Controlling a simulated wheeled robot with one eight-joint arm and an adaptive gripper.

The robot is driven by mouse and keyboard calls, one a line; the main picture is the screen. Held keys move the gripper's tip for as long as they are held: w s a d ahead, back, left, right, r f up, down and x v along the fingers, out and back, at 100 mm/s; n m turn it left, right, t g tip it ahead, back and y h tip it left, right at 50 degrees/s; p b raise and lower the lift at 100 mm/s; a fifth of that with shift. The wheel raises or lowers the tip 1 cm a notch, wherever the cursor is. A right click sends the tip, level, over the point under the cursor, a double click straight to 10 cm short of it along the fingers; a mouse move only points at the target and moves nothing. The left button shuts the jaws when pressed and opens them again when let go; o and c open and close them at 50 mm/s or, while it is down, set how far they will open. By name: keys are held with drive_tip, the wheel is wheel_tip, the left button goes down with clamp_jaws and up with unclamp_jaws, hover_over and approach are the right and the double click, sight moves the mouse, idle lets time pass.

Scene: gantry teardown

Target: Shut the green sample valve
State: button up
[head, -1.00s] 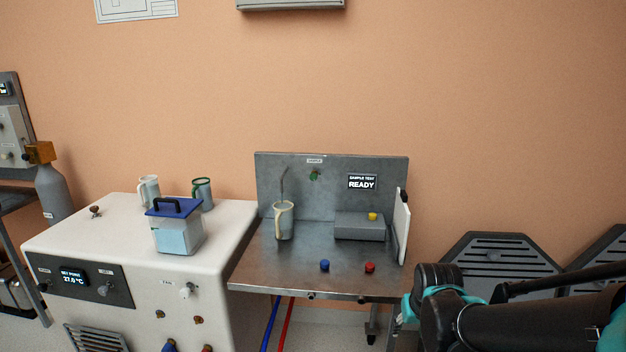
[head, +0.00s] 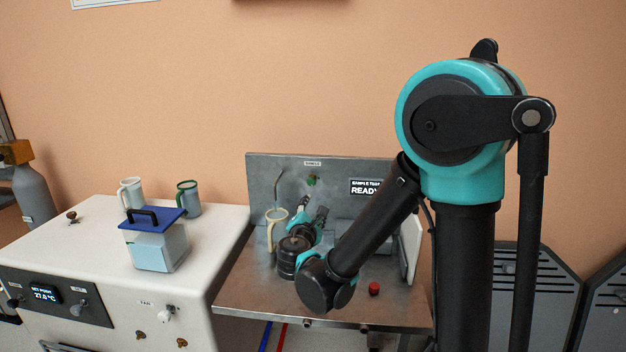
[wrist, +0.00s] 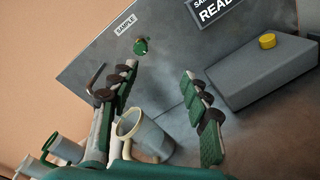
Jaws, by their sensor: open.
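The green sample valve (head: 312,180) is a small green knob on the grey upright back panel, under the SAMPLE label. In the wrist view the valve (wrist: 141,47) shows beyond my fingertips, a little above the gap between them. A bent metal spout (head: 278,186) comes out of the panel to its left. A cream mug (head: 277,222) stands upright on the bench below the spout. My gripper (head: 313,212) is open and empty, in front of the panel, to the right of the mug and lower than the valve. The gripper (wrist: 165,85) does not touch the valve.
A grey box with a yellow button (wrist: 267,41) stands to the right of my gripper. A red button (head: 374,288) is on the bench front. A blue-lidded container (head: 158,240) and two mugs stand on the white cabinet (head: 220,225) at left. The READY display (wrist: 215,10) is on the panel.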

sight(311, 183)
drive_tip(key=shift+n+t+y, duration=0.3)
drive_tip(key=shift+n+y, duration=0.2)
drive_tip(key=shift+n, duration=0.2)
drive_tip(key=w, duration=0.5)
drive_tip(key=w+a, duration=0.1)
drive_tip(key=w, duration=0.5)
drive_tip(key=w+a+r, duration=0.1)
drive_tip(key=w, duration=0.5)
drive_tip(key=shift+w+a, duration=0.15)
drive_tip(key=shift+w, duration=0.1)
